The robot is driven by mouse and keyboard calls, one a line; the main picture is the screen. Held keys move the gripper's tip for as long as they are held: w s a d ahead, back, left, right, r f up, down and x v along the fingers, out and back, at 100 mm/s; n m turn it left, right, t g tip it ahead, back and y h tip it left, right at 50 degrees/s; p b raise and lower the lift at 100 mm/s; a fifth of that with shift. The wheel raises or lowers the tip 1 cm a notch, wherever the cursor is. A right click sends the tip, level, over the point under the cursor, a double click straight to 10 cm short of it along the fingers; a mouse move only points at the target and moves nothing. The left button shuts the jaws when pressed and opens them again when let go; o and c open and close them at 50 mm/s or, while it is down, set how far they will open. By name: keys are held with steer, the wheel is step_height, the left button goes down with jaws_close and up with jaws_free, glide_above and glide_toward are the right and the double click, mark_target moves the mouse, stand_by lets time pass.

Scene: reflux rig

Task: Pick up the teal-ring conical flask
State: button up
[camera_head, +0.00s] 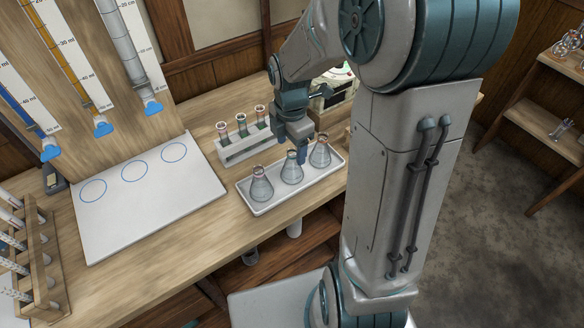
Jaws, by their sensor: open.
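Three clear conical flasks stand upright in a row on a white tray (263,211). The left flask (261,187) and the right flask (320,154) have reddish tones at their necks. The middle flask (291,172) seems to have a teal ring at its neck, but it is small and hard to make out. My gripper (300,154) is open and points down over the tray, at the neck of the middle flask. I cannot tell whether its fingers are around the neck or beside it.
A white rack with several stoppered tubes (241,134) stands behind the tray. A white board with blue circles (150,220) lies to the left, bare. Tall graduated columns (135,60) stand at the back left. A wooden tube rack (40,260) is at the far left.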

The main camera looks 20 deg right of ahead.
mark_target(292, 158)
step_height(292, 158, down, 5)
steer(key=shift+s+p, duration=0.15)
steer(key=shift+p, duration=0.15)
steer(key=shift+d, duration=0.1)
steer(key=shift+c, duration=0.4)
steer(key=c, duration=1)
steer(key=shift+c, duration=0.3)
steer(key=shift+r, duration=0.2)
